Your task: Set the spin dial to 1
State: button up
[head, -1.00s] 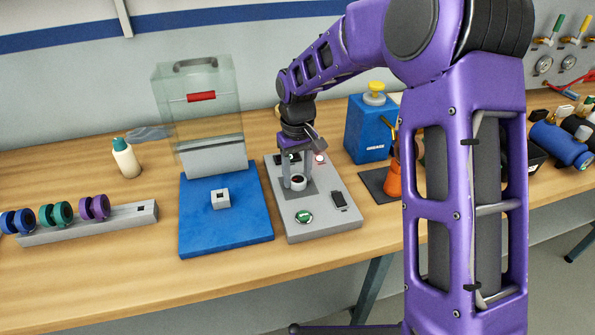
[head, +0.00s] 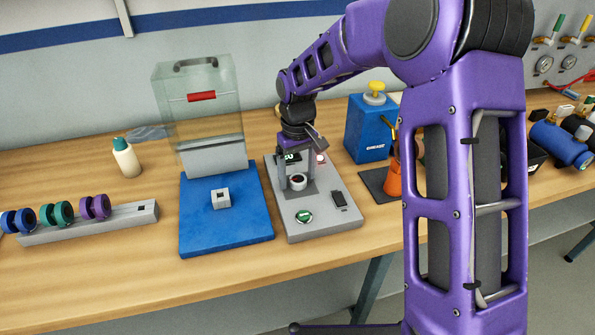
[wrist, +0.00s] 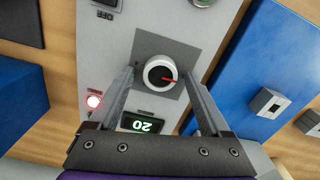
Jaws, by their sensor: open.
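The dial also shows in the head view (head: 298,181). A small display (wrist: 147,123) shows green digits, upside down, reading 20. My gripper (wrist: 160,80) is open, its two fingers on either side of the dial with a gap to each. I cannot tell how deep the fingertips reach.
A green button (head: 304,217) and a black switch (head: 339,200) sit on the panel's front part. A lit red lamp (wrist: 93,101) is near the display. Left is a blue base (head: 225,235) with a raised clear guard (head: 197,115); right is a blue box (head: 368,130).

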aim_at(298, 177)
notch_tip(298, 177, up, 17)
jog(key=p, duration=0.1)
jog(key=shift+r+p, duration=0.2)
jog(key=shift+p, duration=0.15)
